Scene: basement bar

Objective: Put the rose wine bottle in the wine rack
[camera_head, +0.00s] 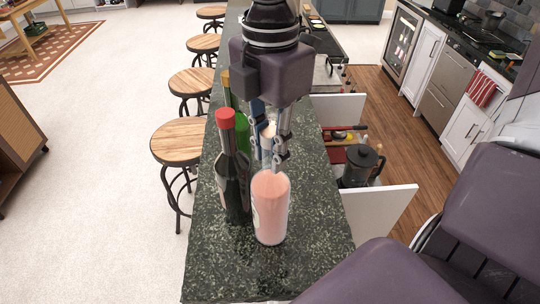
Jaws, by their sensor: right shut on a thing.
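The rose wine bottle (269,215), pink with a pale label edge, stands upright at the near part of the dark stone counter. My right gripper (270,160) points down from above, its fingers shut around the bottle's neck. The fingers partly hide the neck. I cannot tell whether the bottle's base touches the counter. My left gripper is not in view. I cannot make out a wine rack for certain.
A dark red-capped bottle (234,185) stands close left of the rose bottle, with a green bottle (241,130) behind it. Several stools (183,142) line the counter's left side. Open drawers and a black coffee press (359,168) are on the right. A glass-front cooler (404,38) stands far right.

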